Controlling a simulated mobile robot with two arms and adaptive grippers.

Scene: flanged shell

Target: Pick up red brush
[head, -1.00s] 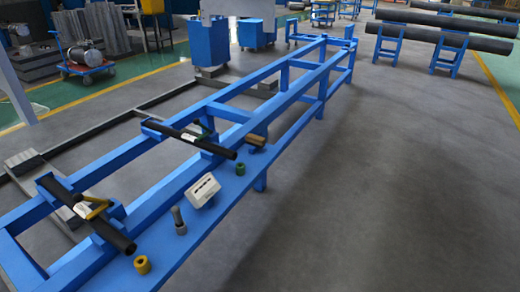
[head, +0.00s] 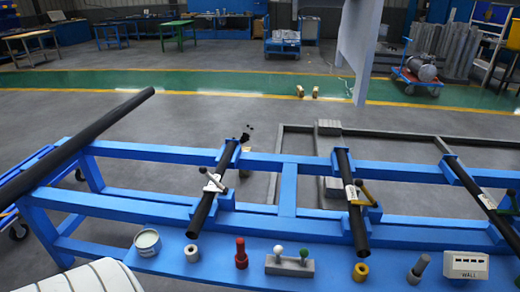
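A small red upright object (head: 241,253), the only red item on the blue bench's front shelf, stands left of the middle in the head view. It has a narrower top and a wider base. It is too small to tell whether it is a brush; no bristles show. Nothing touches it. Neither of my grippers is in view.
On the shelf (head: 210,272) stand an open tin (head: 147,242), a pale ring (head: 192,253), a grey block with white and green knobs (head: 290,265), a yellow ring (head: 360,273), a grey cylinder (head: 417,272) and a white box (head: 465,266). Dark pipes (head: 205,208) lie across the frame.

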